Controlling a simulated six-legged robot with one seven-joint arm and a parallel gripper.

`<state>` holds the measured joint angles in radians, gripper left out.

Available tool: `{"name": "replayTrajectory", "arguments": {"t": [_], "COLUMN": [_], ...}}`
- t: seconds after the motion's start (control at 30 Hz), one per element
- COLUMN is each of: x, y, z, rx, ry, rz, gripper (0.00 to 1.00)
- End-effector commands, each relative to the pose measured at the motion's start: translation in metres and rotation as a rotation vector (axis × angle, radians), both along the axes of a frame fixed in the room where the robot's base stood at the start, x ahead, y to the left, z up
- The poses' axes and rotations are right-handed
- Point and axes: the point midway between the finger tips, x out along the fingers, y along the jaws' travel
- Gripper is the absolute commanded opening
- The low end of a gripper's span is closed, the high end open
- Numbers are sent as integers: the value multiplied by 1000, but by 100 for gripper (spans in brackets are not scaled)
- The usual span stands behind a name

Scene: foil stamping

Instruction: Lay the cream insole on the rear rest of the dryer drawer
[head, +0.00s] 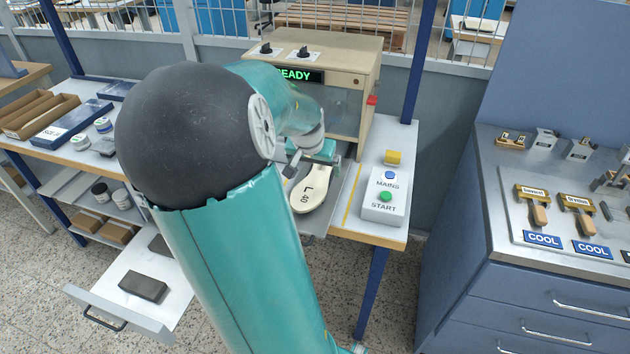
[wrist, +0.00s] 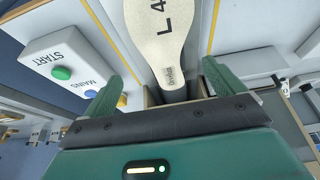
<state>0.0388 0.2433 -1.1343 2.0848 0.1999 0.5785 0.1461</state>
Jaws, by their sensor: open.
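The cream insole (head: 311,190), marked "L 40", lies face up on the grey pulled-out drawer (head: 338,203) of the beige dryer (head: 345,98). In the wrist view the narrower end of the insole (wrist: 160,40) shows small dark lettering and points toward my gripper (wrist: 163,84). My gripper is open, with one green finger on each side of that end and visible gaps to both. In the head view my gripper (head: 312,157) is partly hidden by my arm, at the dryer-side end of the insole. The rests under the insole are mostly hidden.
A control box (head: 384,197) with MAINS and START buttons stands right of the drawer. The dryer display (head: 300,75) reads READY. A lower drawer (head: 128,300) with a dark block is open at left. A blue cabinet (head: 545,262) with stamping tools stands at right.

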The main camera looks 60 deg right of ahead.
Motion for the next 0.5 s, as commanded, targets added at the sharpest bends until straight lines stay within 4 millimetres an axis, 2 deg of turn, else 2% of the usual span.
{"name": "replayTrajectory", "arguments": {"t": [0.27,0.5], "x": [1,8], "y": [-6,-17], "z": [-15,-45], "rx": [1,3], "ry": [1,3], "rz": [-3,-7], "gripper": [94,94]}}
